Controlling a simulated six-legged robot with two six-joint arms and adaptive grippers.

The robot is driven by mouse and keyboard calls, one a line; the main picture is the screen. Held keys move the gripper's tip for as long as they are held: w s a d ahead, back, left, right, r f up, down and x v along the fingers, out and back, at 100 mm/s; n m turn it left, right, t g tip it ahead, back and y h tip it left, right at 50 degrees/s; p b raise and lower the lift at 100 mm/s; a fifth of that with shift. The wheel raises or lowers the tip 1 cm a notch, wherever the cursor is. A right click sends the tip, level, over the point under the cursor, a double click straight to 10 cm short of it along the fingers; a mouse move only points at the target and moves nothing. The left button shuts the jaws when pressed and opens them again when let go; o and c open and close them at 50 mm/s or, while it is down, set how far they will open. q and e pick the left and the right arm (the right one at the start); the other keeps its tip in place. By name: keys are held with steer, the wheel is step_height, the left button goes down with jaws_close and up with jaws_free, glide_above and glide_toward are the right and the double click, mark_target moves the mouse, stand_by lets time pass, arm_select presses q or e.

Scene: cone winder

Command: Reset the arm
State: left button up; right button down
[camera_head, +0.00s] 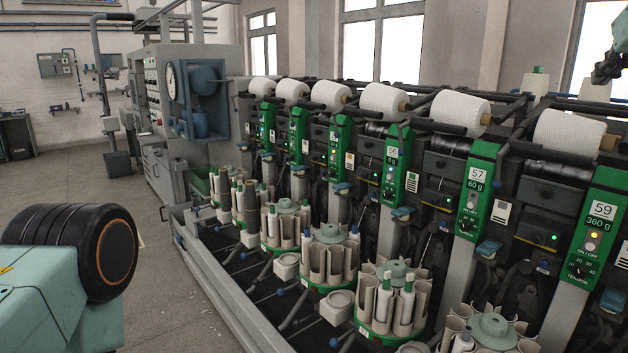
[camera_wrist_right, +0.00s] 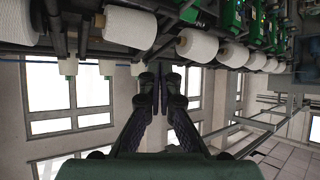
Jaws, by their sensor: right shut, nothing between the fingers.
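My right gripper (camera_head: 608,70) shows only in part at the upper right edge of the head view, raised above the far-right yarn cones. In the right wrist view its two dark fingers (camera_wrist_right: 160,80) are together, with nothing between them. That view is upside down, with the cones along its top. The gripper appears apart from the machine. My left gripper is in neither view.
The cone winder fills the right side, with white yarn cones (camera_head: 461,107) along its top and green numbered panels (camera_head: 479,190). Bobbin holders (camera_head: 394,305) stand below. A grey cabinet (camera_head: 152,120) stands behind. Open floor (camera_head: 95,183) lies at the left.

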steer(key=w+a+f+n+t+y+b, duration=0.2)
steer(key=w+a+f+n+y, duration=0.3)
steer(key=a+f, duration=0.75)
steer(key=s+a+f+m+g+b, duration=0.1)
steer(key=s+a+f, duration=0.15)
steer(key=f, duration=0.75)
steer(key=s+a+f+g+b, duration=0.15)
steer(key=a+f, duration=0.25)
steer(key=f, duration=0.7)
steer(key=s+a+f+m+b, duration=0.1)
steer(key=a+f+b, duration=0.15)
steer(key=f, duration=0.75)
steer(key=s+a+f+g+b, duration=0.2)
steer(key=s+f, duration=0.6)
steer(key=f, duration=0.3)
steer(key=s+a+f+g+b, duration=0.1)
steer(key=s+f+g, duration=0.1)
steer(key=s+f, duration=0.7)
steer(key=s+f+g+b, duration=0.3)
steer(key=s+f, duration=0.6)
steer(key=s, duration=0.3)
steer(key=s+a+f+g+h+b, duration=0.1)
steer(key=s+f+g+b, duration=0.2)
steer(key=s+f, duration=0.6)
steer(key=s, duration=0.4)
steer(key=shift+s+a+f, duration=0.2)
steer(key=shift+a+f, duration=0.05)
steer(key=shift+f, duration=0.05)
